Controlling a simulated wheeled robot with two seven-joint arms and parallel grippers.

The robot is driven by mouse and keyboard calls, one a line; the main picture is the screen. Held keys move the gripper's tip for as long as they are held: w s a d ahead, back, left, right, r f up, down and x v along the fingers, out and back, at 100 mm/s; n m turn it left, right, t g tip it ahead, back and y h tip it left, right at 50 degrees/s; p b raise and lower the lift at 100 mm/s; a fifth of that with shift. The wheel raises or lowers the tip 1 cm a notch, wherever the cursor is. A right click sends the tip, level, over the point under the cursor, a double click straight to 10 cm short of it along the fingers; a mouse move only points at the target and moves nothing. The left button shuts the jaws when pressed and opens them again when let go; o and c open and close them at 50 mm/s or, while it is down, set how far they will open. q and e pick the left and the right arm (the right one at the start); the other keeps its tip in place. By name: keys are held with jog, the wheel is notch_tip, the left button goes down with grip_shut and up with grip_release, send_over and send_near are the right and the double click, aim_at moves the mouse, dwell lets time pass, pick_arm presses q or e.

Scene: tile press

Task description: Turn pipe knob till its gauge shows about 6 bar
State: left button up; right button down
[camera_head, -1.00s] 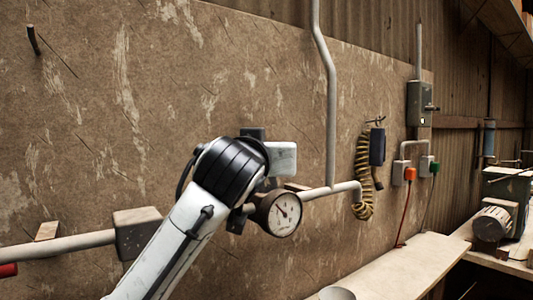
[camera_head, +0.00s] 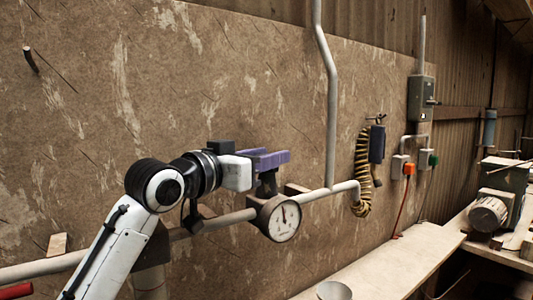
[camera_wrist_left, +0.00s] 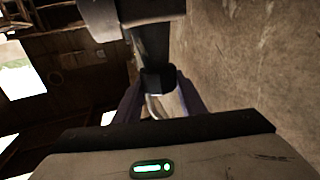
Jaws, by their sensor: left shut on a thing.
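The round white pressure gauge (camera_head: 284,222) sits on the horizontal pipe in the head view, its dark needle pointing nearly straight up. Its numbers are too small to read. The dark pipe knob (camera_head: 267,182) stands on the pipe fitting just above the gauge. My left gripper (camera_head: 272,158), with purple fingers, reaches in from the left and is shut on the knob. In the left wrist view the black knob (camera_wrist_left: 157,80) shows between the two fingers. The fingers partly hide the knob. My right gripper is not in view.
The pipe (camera_head: 316,194) runs along the brown wall panel and joins a vertical pipe (camera_head: 331,110). A coiled yellow hose (camera_head: 362,175) hangs to the right. A bowl (camera_head: 334,291) stands on the wooden bench (camera_head: 400,258) below. A grey box (camera_head: 421,100) is mounted farther right.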

pick_arm(q)
jog(key=shift+f, duration=0.1)
jog(key=o, duration=1)
jog(key=shift+o, duration=0.2)
